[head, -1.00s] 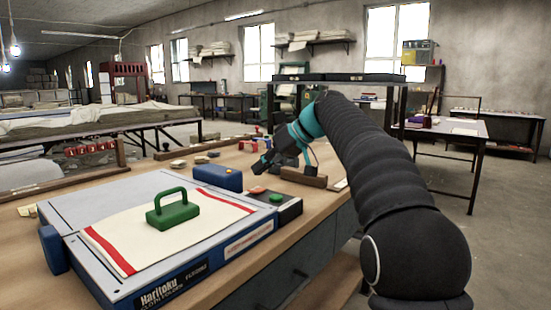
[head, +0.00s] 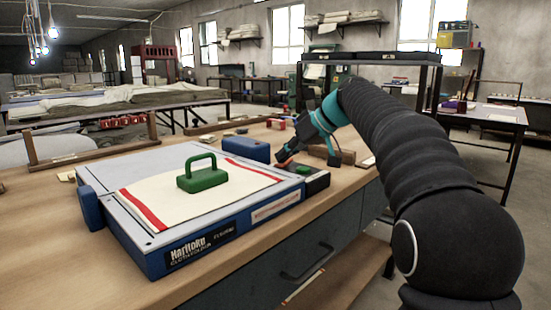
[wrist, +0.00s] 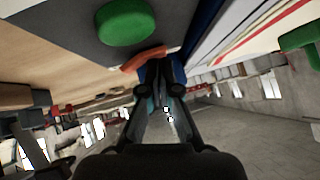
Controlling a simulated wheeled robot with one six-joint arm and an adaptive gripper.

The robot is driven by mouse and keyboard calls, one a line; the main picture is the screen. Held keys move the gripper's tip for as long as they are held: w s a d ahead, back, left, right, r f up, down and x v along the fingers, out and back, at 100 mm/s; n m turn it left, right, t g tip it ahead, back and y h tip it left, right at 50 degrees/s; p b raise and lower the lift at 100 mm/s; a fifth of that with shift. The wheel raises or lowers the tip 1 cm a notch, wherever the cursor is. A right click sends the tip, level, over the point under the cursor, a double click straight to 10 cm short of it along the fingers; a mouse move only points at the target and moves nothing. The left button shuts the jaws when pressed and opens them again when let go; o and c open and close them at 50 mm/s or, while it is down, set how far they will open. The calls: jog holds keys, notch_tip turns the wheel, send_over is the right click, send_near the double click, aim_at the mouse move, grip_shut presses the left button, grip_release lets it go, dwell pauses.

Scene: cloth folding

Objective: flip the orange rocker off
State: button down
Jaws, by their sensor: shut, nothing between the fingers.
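The orange rocker (wrist: 143,59) sits on a dark control box (head: 318,183) at the right end of the cloth-folding machine. A round green button (wrist: 125,22) is beside it; the button also shows in the head view (head: 304,170). My gripper (wrist: 157,68) is shut and empty. Its fingertips are right at the rocker's edge in the wrist view; I cannot tell whether they touch it. In the head view the gripper (head: 282,157) is down over the rocker and partly hides it. The rocker's tilt is not clear.
The blue-sided folding machine (head: 165,262) carries a white cloth with red stripes (head: 150,210) and a green-handled plate (head: 203,178). A blue block (head: 246,149) stands behind the box. A wooden block (head: 342,155) lies to its right. The bench front is clear.

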jog(key=shift+w+d+f, duration=0.15)
jog(key=shift+d, duration=0.05)
jog(key=shift+w+d+p, duration=0.55)
jog(key=shift+w+p, duration=0.05)
jog(key=shift+p, duration=0.05)
jog(key=shift+w+r+p, duration=0.1)
jog(key=shift+r+p, duration=0.4)
jog(key=r+p, duration=0.3)
jog(key=shift+w+d+r, duration=0.2)
jog(key=shift+w+d, duration=0.15)
jog(key=shift+d, duration=0.05)
jog(key=p+v, duration=0.1)
jog(key=v, duration=0.8)
jog(key=shift+d, duration=0.55)
